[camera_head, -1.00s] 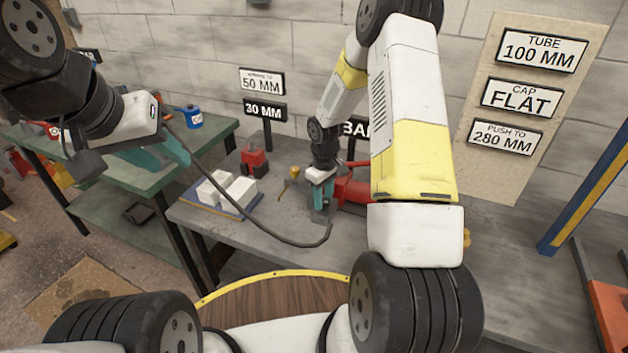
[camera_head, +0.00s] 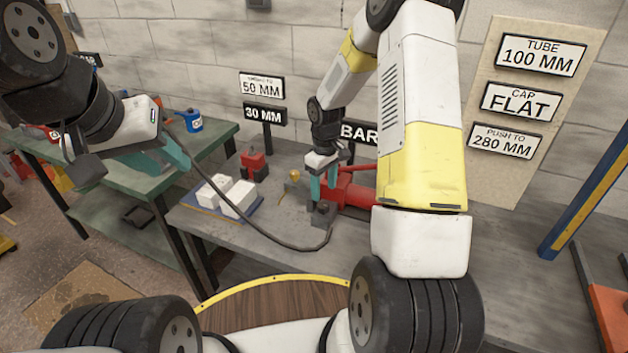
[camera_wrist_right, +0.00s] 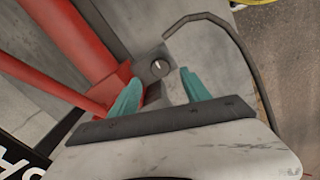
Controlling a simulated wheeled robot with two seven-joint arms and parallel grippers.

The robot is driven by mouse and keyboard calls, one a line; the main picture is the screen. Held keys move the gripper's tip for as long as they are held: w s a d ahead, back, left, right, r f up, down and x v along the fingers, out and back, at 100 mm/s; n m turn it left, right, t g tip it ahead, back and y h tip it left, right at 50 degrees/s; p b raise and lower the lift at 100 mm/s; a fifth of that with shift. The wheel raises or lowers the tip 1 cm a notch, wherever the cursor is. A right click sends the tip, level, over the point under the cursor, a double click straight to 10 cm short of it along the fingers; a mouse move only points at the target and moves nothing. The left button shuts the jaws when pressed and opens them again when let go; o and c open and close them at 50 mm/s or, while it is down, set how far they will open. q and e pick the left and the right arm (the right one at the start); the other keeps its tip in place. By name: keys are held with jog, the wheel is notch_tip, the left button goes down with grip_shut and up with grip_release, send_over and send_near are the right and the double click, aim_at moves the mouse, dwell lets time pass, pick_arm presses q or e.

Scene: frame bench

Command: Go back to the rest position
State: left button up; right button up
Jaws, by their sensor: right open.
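My right gripper (camera_head: 323,188) is above the grey bench, beside a red machine (camera_head: 355,192). Its teal fingers are apart with nothing between them, and they also show in the right wrist view (camera_wrist_right: 157,95). A small grey block with a round knob (camera_head: 322,213) sits just below the fingertips; in the right wrist view the knob (camera_wrist_right: 159,69) lies beyond them. My left gripper (camera_head: 165,158) is over the green table at the left. Its teal fingers are seen from the side, so the gap between them is unclear.
A blue tray with white blocks (camera_head: 228,196), a red-and-black device (camera_head: 253,163) and a small yellow knob (camera_head: 294,175) stand on the bench (camera_head: 262,240). A dark cable (camera_head: 270,238) curves across it. A blue can (camera_head: 194,118) stands on the green table (camera_head: 215,138). Signs stand behind.

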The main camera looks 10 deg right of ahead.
jog(key=shift+r, duration=0.85)
jog(key=shift+r, duration=0.1)
jog(key=s+r+m+t, duration=0.15)
jog(key=s+r, duration=0.25)
jog(key=r, duration=0.5)
jog(key=s+r+m+t, duration=0.15)
jog(key=s+r, duration=0.25)
jog(key=r, duration=0.5)
jog(key=s+a+r+m+t+y, duration=0.1)
jog(key=s+r+m, duration=0.1)
jog(key=s+r, duration=0.3)
jog(key=s+a+r+m+t+y, duration=0.1)
jog(key=s+r, duration=0.4)
jog(key=s, duration=0.6)
jog(key=shift+s+a+m+t, duration=0.3)
jog(key=shift+m+t, duration=0.1)
jog(key=shift+t, duration=0.2)
